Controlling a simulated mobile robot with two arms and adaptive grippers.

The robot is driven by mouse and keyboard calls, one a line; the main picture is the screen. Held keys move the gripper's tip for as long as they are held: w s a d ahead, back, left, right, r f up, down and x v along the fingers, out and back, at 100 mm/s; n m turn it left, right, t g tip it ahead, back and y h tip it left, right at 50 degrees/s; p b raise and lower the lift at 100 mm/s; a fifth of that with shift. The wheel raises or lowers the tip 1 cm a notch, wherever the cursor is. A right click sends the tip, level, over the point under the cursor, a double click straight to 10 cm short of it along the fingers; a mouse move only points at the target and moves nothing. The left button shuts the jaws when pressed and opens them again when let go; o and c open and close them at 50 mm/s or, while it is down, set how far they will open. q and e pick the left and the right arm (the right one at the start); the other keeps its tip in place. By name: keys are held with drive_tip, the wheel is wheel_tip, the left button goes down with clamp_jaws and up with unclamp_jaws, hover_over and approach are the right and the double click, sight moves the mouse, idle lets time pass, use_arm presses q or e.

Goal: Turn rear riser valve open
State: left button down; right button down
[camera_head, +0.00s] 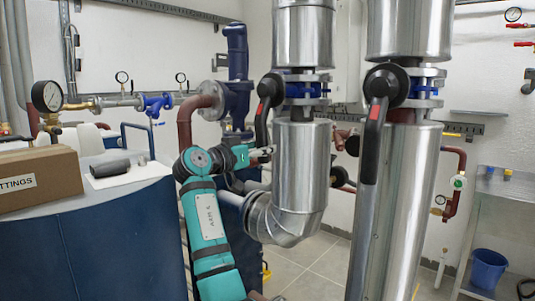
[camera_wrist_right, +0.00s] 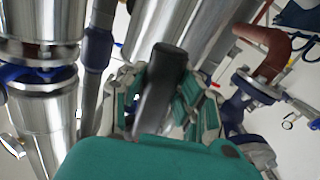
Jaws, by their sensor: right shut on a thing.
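The rear riser valve has a dark lever (camera_head: 262,125) with a red mark near its hub. In the head view it hangs down along the left, farther silver riser (camera_head: 302,160), below a blue flanged valve body (camera_head: 304,88). My right gripper (camera_head: 264,152) is at the lever's lower end, shut on it. In the right wrist view the dark lever grip (camera_wrist_right: 160,88) lies between the two finger pads of my right gripper (camera_wrist_right: 157,100). The fingers partly hide the lever's end. My left gripper is not in view.
A nearer riser (camera_head: 409,190) on the right has a similar lever (camera_head: 374,130), also hanging down. A blue cabinet (camera_head: 100,245) with a cardboard box (camera_head: 40,182) stands at left. A blue bucket (camera_head: 488,268) sits at right. Tiled floor shows between the risers.

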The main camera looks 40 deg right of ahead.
drive_tip(key=shift+w+a+m, duration=0.1)
drive_tip(key=shift+w+m, duration=0.6)
drive_tip(key=shift+w, duration=0.3)
drive_tip(key=c, duration=1.3)
unclamp_jaws()
drive_tip(key=o, duration=0.3)
drive_tip(key=shift+w, duration=0.15)
drive_tip(key=shift+o, duration=0.2)
drive_tip(key=shift+a, duration=0.1)
drive_tip(key=s+a, duration=0.1)
drive_tip(key=a, duration=1)
drive_tip(key=shift+a, duration=0.4)
drive_tip(key=shift+f, duration=0.1)
